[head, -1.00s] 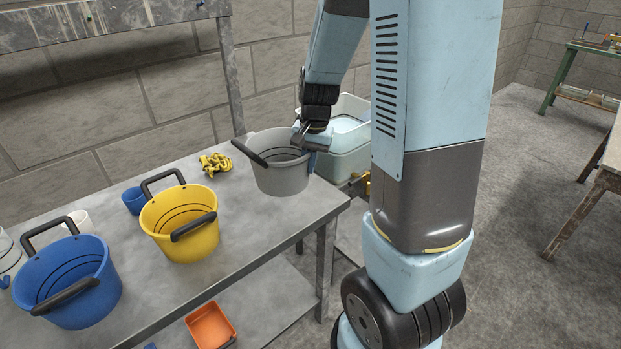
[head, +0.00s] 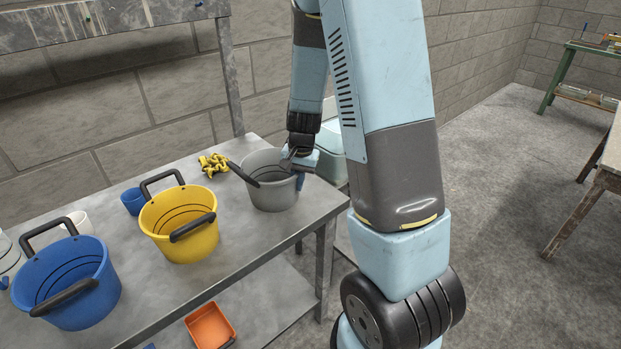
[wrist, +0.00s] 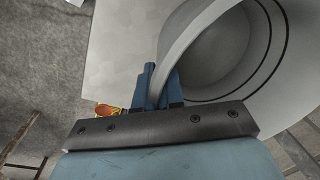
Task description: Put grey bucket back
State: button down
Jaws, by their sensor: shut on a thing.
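The grey bucket (head: 273,191) is upright at the right end of the metal table (head: 233,239), its dark handle tipped to the left. Its base appears to be at the tabletop, though I cannot tell whether it bears weight there. My gripper (head: 298,167) is shut on the bucket's right rim. In the wrist view the blue fingers of my gripper (wrist: 162,88) pinch the pale rim, and the inside of the grey bucket (wrist: 215,55) shows beyond.
A yellow bucket (head: 180,240) and a blue bucket (head: 70,290) stand to the left on the table. Yellow gloves (head: 213,164) and a small blue cup (head: 134,201) lie behind. An orange bin (head: 210,328) is on the lower shelf. A pale tub (head: 330,145) stands behind my arm.

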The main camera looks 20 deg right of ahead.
jog(key=c, duration=1.3)
grip_release()
jog(key=shift+o, duration=0.2)
